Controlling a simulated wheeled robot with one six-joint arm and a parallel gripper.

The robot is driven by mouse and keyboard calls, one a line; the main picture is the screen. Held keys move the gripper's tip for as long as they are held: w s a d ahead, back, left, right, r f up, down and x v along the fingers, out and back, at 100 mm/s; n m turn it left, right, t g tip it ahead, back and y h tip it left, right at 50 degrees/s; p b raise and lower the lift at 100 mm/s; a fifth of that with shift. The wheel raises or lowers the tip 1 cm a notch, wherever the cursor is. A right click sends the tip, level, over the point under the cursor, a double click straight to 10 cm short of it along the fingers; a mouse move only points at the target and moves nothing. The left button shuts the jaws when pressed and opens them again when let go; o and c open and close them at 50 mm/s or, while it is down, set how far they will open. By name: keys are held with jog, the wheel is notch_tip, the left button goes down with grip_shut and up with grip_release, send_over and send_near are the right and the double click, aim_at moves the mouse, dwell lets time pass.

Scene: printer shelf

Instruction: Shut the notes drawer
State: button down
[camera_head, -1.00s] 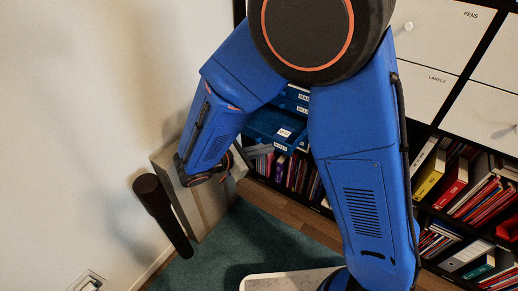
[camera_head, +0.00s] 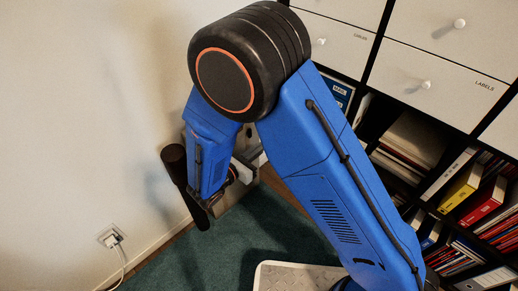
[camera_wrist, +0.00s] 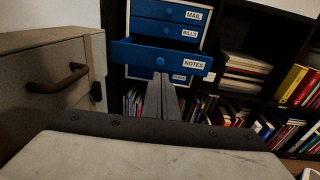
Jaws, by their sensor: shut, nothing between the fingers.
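The notes drawer (camera_wrist: 155,55) is a blue drawer with a white NOTES label. In the wrist view it sticks out of the small blue drawer unit (camera_wrist: 165,13), below the closed mail and bills drawers. My gripper (camera_wrist: 160,78) is shut and empty. In the wrist view its fingertips appear just below the notes drawer's front and overlap the drawer beneath; I cannot tell whether they touch. In the head view my arm hides the notes drawer, and only the upper part of the drawer unit (camera_head: 340,93) shows.
A beige cabinet with a brown handle (camera_wrist: 58,79) stands close on the left in the wrist view. Black shelves with books and binders (camera_head: 462,187) are at the right. Green carpet (camera_head: 215,255) lies open in front.

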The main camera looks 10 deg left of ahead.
jog(key=x, duration=0.9)
jog(key=shift+w+d, duration=0.2)
jog(key=shift+w, duration=0.2)
jog(key=x, duration=1.1)
jog(key=r+x, duration=0.1)
jog(key=x, duration=0.4)
jog(key=shift+d, duration=0.6)
jog(key=shift+w+d, duration=0.35)
jog(key=shift+w, duration=0.25)
jog(key=shift+r, duration=0.1)
